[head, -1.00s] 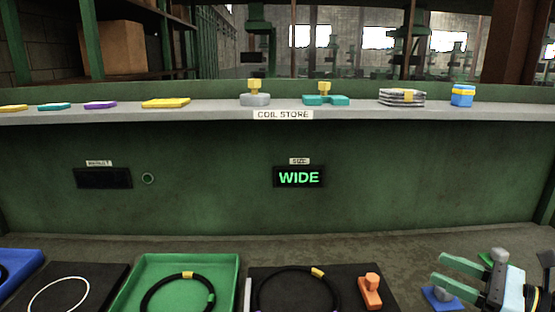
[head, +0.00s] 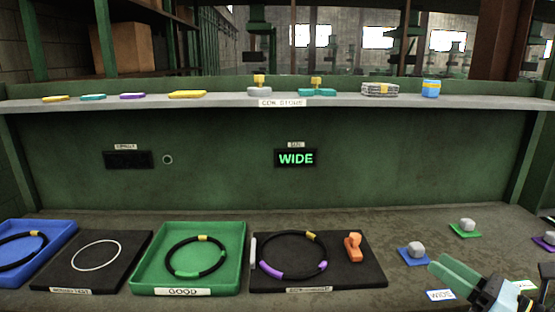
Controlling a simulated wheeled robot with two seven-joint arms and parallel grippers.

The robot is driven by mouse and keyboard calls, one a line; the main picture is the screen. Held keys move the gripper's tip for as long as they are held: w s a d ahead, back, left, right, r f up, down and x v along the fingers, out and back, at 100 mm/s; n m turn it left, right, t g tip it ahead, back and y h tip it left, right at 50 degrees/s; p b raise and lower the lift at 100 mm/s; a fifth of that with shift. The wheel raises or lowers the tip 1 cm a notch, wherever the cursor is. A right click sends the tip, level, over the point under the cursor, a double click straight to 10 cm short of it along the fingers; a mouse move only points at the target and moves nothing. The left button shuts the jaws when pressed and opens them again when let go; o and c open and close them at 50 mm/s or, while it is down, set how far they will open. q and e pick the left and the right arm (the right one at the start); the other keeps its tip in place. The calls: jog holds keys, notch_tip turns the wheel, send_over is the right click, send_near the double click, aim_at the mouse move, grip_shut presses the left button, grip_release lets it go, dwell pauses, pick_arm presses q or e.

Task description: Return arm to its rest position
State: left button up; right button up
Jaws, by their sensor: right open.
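My right gripper (head: 440,265) is at the lower right of the head view. Its green fingers point up and to the left, they look empty, and the gripper is open. It is at the near side of the bench, just below and to the right of a blue pad (head: 404,261) with a grey knob on it, apart from it in the picture. Part of the right arm is cut off by the bottom edge. My left gripper and arm are not in view.
A black board (head: 375,275) holds a ring and an orange clamp (head: 353,247). A green GOOD tray (head: 147,270) and a blue tray (head: 62,238), each with a ring, stand left. A green pad (head: 459,231) lies right. A display reads WIDE (head: 296,158).

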jog(key=s+d+f+m+g+h, duration=0.1)
jog(key=s+f+m+h, duration=0.45)
jog(key=m, duration=0.95)
jog(key=s+f+m+g+h, duration=0.1)
jog(key=s+f+m+h, duration=0.1)
jog(key=f+m+h, duration=0.95)
jog(key=s+a+f+m+g+y, duration=0.3)
jog(key=s+a+m+g, duration=0.25)
jog(key=s, duration=0.35)
jog(key=s+a+f+m+g+y, duration=0.35)
jog(key=s+a+m+g, duration=0.2)
jog(key=s, duration=0.25)
notch_tip(320, 180, down, 21)
jog(key=s+d+h+p, duration=0.1)
jog(key=p, duration=0.1)
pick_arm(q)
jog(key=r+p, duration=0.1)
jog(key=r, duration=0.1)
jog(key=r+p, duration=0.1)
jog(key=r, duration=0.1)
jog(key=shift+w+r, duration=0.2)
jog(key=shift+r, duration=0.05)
pick_arm(e)
jog(key=s+d+f+g, duration=0.1)
jog(key=s+d+f, duration=0.2)
jog(key=s+f, duration=1.1)
jog(key=s, duration=0.3)
jog(key=shift+g, duration=0.3)
